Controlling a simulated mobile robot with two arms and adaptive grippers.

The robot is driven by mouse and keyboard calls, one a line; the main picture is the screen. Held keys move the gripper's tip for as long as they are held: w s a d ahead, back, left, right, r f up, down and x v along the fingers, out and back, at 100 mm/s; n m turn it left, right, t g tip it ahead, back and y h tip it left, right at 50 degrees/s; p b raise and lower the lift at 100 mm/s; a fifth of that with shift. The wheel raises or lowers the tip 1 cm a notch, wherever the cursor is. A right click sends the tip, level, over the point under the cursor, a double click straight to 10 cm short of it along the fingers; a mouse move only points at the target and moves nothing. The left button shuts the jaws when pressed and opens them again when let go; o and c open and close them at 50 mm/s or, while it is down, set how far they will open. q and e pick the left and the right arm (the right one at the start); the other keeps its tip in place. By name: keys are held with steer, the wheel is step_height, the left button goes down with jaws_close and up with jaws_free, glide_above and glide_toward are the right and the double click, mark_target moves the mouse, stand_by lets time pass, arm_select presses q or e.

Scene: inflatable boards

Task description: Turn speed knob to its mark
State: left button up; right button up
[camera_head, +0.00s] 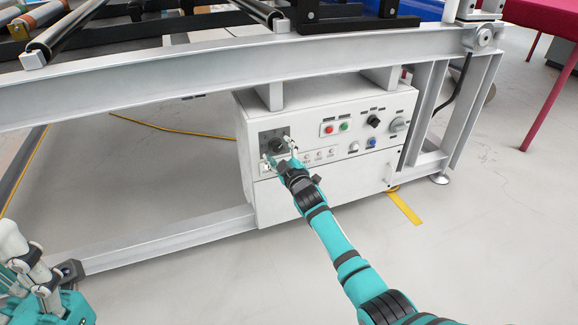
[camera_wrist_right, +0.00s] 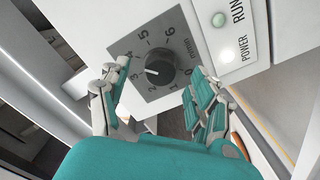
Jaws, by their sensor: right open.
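The speed knob (camera_wrist_right: 160,72) is a dark round knob on a grey dial plate with printed numbers. In the right wrist view it sits between and just beyond my fingertips, with a small light mark on its left part. My right gripper (camera_wrist_right: 159,82) is open, one finger at each side of the knob; I see no clear contact. In the head view the knob (camera_head: 278,146) is at the left of the white control box's front, with my right gripper (camera_head: 281,157) in front of it. Part of my left arm (camera_head: 40,275) shows at lower left; its finger state is unclear.
The white control box (camera_head: 300,192) hangs under a grey steel frame beam (camera_head: 150,88). The floor in front is clear.

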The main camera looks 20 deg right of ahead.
steer(key=s, duration=1)
steer(key=shift+d, duration=0.25)
